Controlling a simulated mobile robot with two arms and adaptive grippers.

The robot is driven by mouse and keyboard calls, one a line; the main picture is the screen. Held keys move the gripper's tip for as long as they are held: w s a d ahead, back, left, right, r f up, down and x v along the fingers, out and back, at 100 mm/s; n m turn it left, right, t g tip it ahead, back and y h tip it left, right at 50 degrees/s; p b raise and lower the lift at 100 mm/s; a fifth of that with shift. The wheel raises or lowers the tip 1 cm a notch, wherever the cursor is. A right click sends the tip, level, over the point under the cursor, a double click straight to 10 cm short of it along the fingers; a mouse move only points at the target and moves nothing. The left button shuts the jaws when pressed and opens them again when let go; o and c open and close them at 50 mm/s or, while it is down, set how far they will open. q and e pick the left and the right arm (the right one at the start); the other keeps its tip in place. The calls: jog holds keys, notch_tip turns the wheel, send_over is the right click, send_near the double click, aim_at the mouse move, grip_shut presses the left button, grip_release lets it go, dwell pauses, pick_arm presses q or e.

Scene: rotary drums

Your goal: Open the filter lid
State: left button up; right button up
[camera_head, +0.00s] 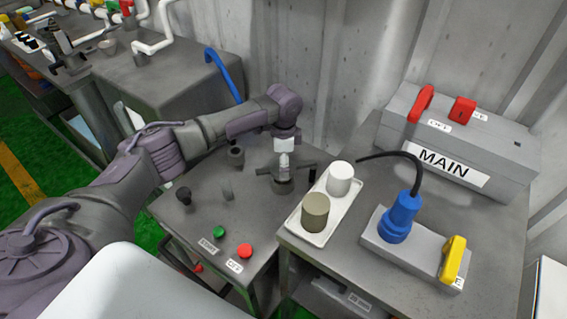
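My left arm reaches in from the left, and my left gripper (284,164) points down over the filter housing (282,185) on the grey metal table. The housing is a dark round fitting with short arms sticking out at its sides. The gripper's fingertips are at or just above the top of the housing. They are small and partly blend with it, so I cannot tell whether they are closed on the lid. The lid is not clearly distinct from the housing. My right gripper is not in view.
A white tray (335,222) beside the housing holds a white cylinder (340,179) and an olive cylinder (315,212). A green button (218,232) and a red button (244,250) sit at the table's front. A blue plug (402,216) and a MAIN box (460,140) stand right.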

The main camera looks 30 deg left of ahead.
pick_arm(q)
jog(key=shift+f, duration=0.45)
jog(key=shift+c, duration=0.3)
jog(key=c, duration=1.5)
jog(key=shift+s+d+r+p, duration=0.15)
jog(key=shift+s+r+p, duration=0.05)
jog(key=shift+p, duration=0.35)
jog(key=s+d+n+p, duration=0.3)
jog(key=d+n+p, duration=0.3)
jog(key=n+p, duration=0.3)
jog(key=shift+p, duration=1.4)
jog(key=shift+d+f, duration=0.1)
